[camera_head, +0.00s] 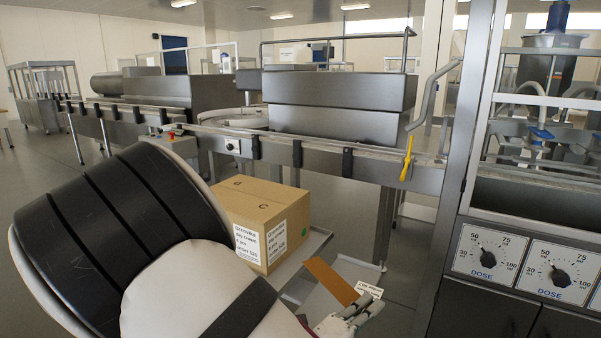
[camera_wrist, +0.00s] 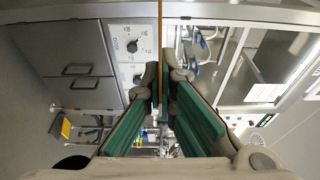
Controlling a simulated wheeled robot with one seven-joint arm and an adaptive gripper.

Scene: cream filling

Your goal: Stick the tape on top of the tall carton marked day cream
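The tall brown carton (camera_head: 262,215) stands below the conveyor in the head view, upright, with its top closed. A white label on its side reads day cream, and small letters mark its top. My gripper (camera_head: 358,312) is low in front of the carton, to its right and apart from it. It is shut on the tape (camera_head: 328,279), a flat orange-brown strip that slants up and left from the fingertips. In the wrist view the tape (camera_wrist: 160,40) shows edge-on as a thin line between the fingertips (camera_wrist: 159,88). The carton is not visible there.
A grey tray (camera_head: 312,247) lies under and beside the carton. A small white label (camera_head: 369,290) shows by my fingers. The steel conveyor (camera_head: 320,148) runs behind and above the carton. A cabinet with dose dials (camera_head: 487,262) stands at right.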

